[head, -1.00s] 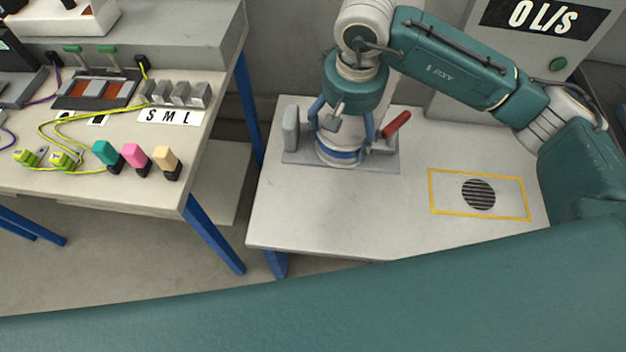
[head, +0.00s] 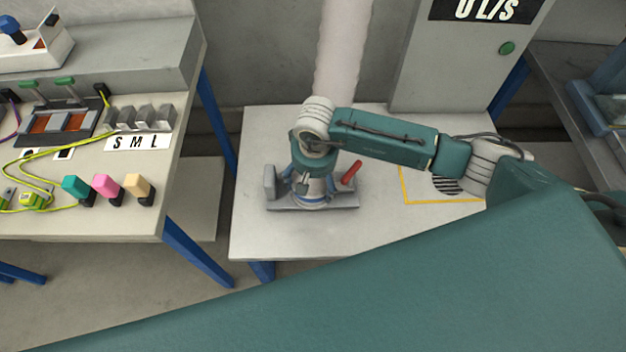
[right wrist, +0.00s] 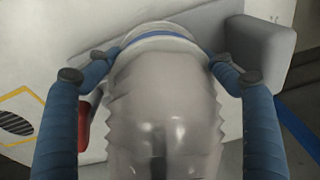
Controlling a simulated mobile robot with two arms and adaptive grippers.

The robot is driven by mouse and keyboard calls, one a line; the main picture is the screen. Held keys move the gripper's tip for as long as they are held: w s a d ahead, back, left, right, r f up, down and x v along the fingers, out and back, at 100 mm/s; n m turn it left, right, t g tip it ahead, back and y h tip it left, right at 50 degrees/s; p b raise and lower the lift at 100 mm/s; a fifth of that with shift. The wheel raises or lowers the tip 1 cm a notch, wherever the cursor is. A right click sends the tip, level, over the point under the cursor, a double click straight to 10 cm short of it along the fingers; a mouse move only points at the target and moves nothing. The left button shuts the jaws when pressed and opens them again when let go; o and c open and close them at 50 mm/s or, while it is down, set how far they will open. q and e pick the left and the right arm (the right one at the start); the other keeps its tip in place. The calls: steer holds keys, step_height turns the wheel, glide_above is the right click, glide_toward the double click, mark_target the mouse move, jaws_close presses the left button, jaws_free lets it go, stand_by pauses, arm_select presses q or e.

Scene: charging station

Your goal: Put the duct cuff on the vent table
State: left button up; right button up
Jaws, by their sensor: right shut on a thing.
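The duct cuff (head: 309,206), a white ring with a blue band, sits in the grey holder (head: 340,209) on the vent table (head: 252,240). It also shows in the right wrist view (right wrist: 165,40), at the end of a pale ribbed duct (right wrist: 165,120). My right gripper (head: 312,196) points down over the cuff, its blue fingers shut on opposite sides of it. Its palm and the duct hide part of the cuff. I cannot tell whether the cuff touches the holder's bottom. My left gripper is not in view.
A red handle (head: 352,172) stands close to the right of the gripper. A round vent grille (head: 446,184) in a yellow outline lies farther right, partly behind my arm. The table's front left is clear. A workbench (head: 90,222) with coloured plugs stands left.

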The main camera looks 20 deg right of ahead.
mark_target(314, 183)
steer(key=shift+f, duration=0.55)
steer(key=shift+f, duration=0.15)
steer(key=o, duration=1.4)
steer(key=shift+c, duration=0.2)
steer(key=shift+r, duration=0.3)
steer(key=r, duration=0.4)
steer(key=s+r+b, duration=0.1)
steer(key=r, duration=0.6)
steer(key=shift+s+r+b, duration=0.2)
steer(key=shift+r+b, duration=0.15)
